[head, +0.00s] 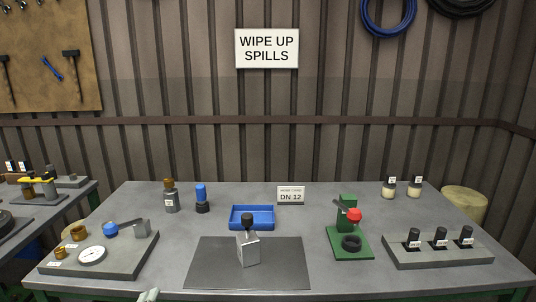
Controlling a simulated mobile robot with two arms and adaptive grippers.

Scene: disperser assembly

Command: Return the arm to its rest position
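Neither gripper shows in the head view. Only a small pale piece, which seems to be part of my arm, pokes in at the bottom edge left of the middle. A green press-like stand (349,243) with a red knob (354,214) and a black ring (351,243) stands right of the mat.
A grey slab (130,262) with a gauge (92,255), brass parts and a blue knob is at left. Two bottle-like items (171,197) (202,199) stand behind. A DN 12 sign (290,196) stands mid-back.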

